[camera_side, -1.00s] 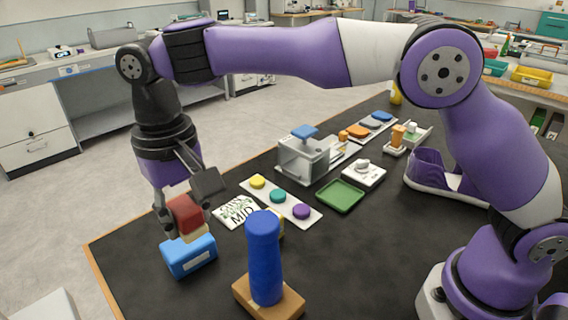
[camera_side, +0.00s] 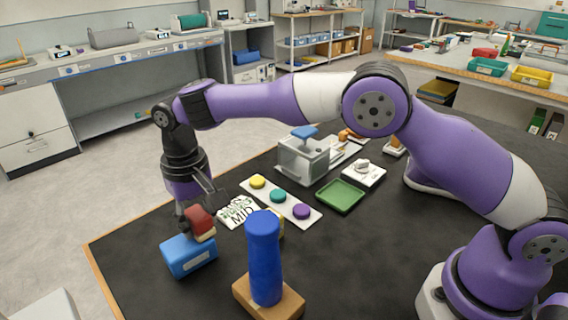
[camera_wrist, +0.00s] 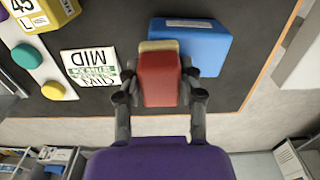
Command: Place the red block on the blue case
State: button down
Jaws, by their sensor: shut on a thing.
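The red block (camera_side: 199,219) has a tan layer on its lower side and is tilted. My gripper (camera_side: 197,226) is shut on it, with a finger on each side in the wrist view (camera_wrist: 160,98). The blue case (camera_side: 188,258) stands on the black table near its left edge, with a pale label on its front. In the side view the block is at the case's upper right edge. In the wrist view the red block (camera_wrist: 160,76) covers the left part of the blue case (camera_wrist: 208,48). I cannot tell whether they touch.
A white MID card (camera_side: 238,212) lies right of the case. A strip of coloured discs (camera_side: 290,203) is behind it. A blue cylinder on a wooden base (camera_side: 263,258) stands at the front right. A green tray (camera_side: 340,196) and a grey press (camera_side: 303,160) are farther back.

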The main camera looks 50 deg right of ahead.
jog(key=shift+f, duration=0.15)
jog(key=shift+c, duration=2.3)
grip_release()
